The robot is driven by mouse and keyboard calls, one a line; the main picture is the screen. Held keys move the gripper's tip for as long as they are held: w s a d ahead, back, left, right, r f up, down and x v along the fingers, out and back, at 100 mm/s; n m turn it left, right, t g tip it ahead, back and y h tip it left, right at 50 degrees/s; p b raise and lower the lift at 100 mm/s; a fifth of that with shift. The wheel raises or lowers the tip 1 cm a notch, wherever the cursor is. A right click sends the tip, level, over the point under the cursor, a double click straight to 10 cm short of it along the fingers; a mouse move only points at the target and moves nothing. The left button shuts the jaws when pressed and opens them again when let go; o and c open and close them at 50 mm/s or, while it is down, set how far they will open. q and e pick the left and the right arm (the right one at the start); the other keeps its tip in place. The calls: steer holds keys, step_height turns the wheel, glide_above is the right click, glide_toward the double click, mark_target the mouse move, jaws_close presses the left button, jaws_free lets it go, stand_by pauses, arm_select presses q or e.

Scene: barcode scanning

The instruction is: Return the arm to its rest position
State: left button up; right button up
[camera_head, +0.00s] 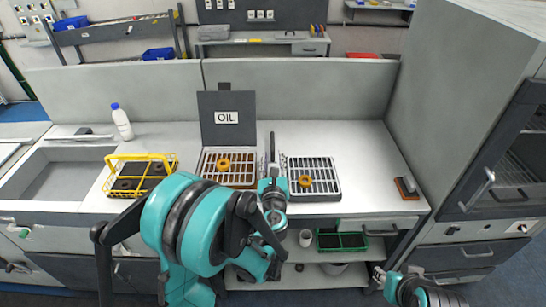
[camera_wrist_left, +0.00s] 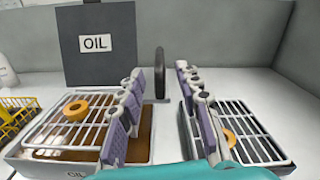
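My left gripper (camera_head: 271,158) is over the counter between the oil fryer (camera_head: 243,181) and the wire rack tray (camera_head: 333,190). In the left wrist view its two purple-padded fingers (camera_wrist_left: 165,90) are apart, with nothing held between them. One orange ring (camera_head: 225,164) lies on the grid over the brown oil; another orange ring (camera_head: 305,181) lies on the right rack.
A yellow wire basket (camera_head: 111,186), a white bottle with a blue cap (camera_head: 122,122) and a sink (camera_head: 55,171) are on the left. The OIL lid (camera_head: 227,101) stands upright. A brown-and-grey block (camera_head: 406,187) lies at right, beside a tall cabinet (camera_head: 460,90). The right countertop is mostly clear.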

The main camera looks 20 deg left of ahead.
arm_select(q)
steer(key=s+a+n+g, duration=0.65)
steer(key=s+n, duration=0.55)
steer(key=n, duration=0.6)
steer(key=s+d+f+n+g+h, duration=0.2)
steer(key=s+d+n, duration=0.1)
steer(key=s+n, duration=0.3)
steer(key=s+d+f+n+g+h+b, duration=0.1)
steer(key=s+d+f+n+g+h, duration=0.1)
steer(key=s+n, duration=0.4)
steer(key=s+d+h, duration=0.1)
steer(key=s+d, duration=0.1)
steer(key=s, duration=0.2)
steer(key=shift+n, duration=0.3)
